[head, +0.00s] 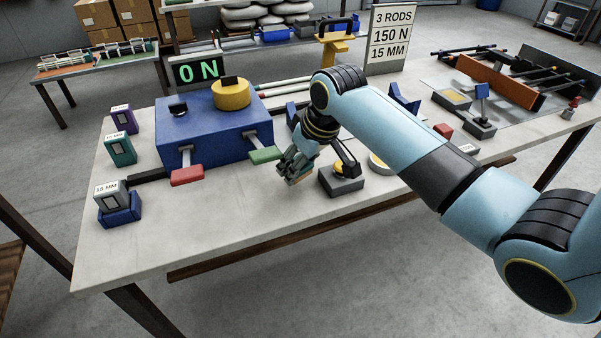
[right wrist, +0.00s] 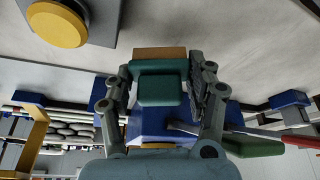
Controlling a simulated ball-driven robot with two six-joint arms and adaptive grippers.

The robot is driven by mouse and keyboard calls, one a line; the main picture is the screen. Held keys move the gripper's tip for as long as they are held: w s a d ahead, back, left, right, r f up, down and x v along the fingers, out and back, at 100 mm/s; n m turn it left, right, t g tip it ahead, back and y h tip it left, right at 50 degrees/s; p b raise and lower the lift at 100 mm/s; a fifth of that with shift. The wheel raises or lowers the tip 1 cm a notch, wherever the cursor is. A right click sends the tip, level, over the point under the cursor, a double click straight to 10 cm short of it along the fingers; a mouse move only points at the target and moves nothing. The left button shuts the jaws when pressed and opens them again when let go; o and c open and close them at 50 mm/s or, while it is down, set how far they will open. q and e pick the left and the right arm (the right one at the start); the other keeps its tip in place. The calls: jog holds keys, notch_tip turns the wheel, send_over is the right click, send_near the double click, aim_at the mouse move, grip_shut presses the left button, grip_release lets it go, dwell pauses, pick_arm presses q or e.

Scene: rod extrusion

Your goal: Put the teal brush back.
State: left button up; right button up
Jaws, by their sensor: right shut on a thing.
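My right gripper (head: 296,168) is above the front part of the table, beside the green-handled lever of the blue machine. It is shut on the teal brush (right wrist: 160,88), which shows between the fingers in the right wrist view, with a brown block-like part (right wrist: 158,54) at its far end. In the head view only a small teal and brown bit of the brush (head: 305,174) shows past the fingers. The brush seems clear of other things, but its height above the table is hard to tell. My left gripper is in neither view.
The blue machine (head: 205,138) has red (head: 187,176) and green (head: 264,155) handles at its front. A grey box with a yellow button (head: 340,184) stands just right of my gripper; the button also shows in the wrist view (right wrist: 57,24). The front table strip (head: 215,220) is clear.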

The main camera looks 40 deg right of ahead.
aim_at(304, 169)
jog(key=shift+f, duration=1.4)
jog(key=o, duration=1.2)
jog(key=shift+f, duration=0.1)
